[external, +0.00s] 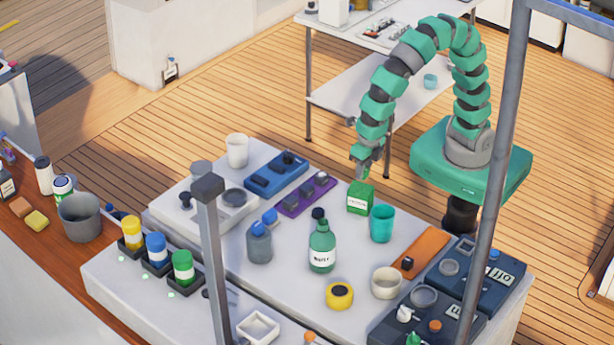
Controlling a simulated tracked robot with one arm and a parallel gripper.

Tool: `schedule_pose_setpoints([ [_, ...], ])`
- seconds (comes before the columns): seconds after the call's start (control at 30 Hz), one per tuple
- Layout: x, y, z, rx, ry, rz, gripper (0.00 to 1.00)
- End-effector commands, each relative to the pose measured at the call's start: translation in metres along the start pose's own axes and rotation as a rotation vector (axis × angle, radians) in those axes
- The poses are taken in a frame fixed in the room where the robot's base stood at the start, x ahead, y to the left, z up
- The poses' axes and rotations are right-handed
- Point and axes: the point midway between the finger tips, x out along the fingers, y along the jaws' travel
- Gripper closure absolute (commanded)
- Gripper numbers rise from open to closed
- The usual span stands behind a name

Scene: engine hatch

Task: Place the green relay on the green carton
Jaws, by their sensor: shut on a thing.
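The green carton (360,199) is a small box with a white label. It stands upright on the white worktop, near its back edge. My gripper (363,172) points down just above the carton. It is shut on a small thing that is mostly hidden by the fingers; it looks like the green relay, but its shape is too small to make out. I cannot tell whether the held thing touches the carton's top. No other green relay shows clearly on the worktop.
A teal cup (382,223) stands close to the right of the carton. A purple strip (306,196) lies to its left, and a green bottle (322,247) stands in front. A grey post (212,250) rises in the foreground. Bare worktop (285,290) shows in front of the bottles.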

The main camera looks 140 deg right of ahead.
Motion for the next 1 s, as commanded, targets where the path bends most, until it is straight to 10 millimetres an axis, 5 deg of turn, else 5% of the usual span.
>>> schedule_pose_setpoints([
  [0.33, 0.035, 0.002, -0.003, -0.001, 0.000, -0.005, 0.97],
  [0.67, 0.037, 0.003, -0.004, -0.001, 0.000, -0.002, 0.97],
  [0.7, 0.038, 0.003, -0.004, -0.001, 0.000, -0.003, 0.72],
  [0.77, 0.037, 0.003, -0.004, -0.001, 0.000, -0.002, 0.56],
  [1.0, 0.037, 0.003, -0.004, -0.001, 0.000, -0.002, 0.53],
])
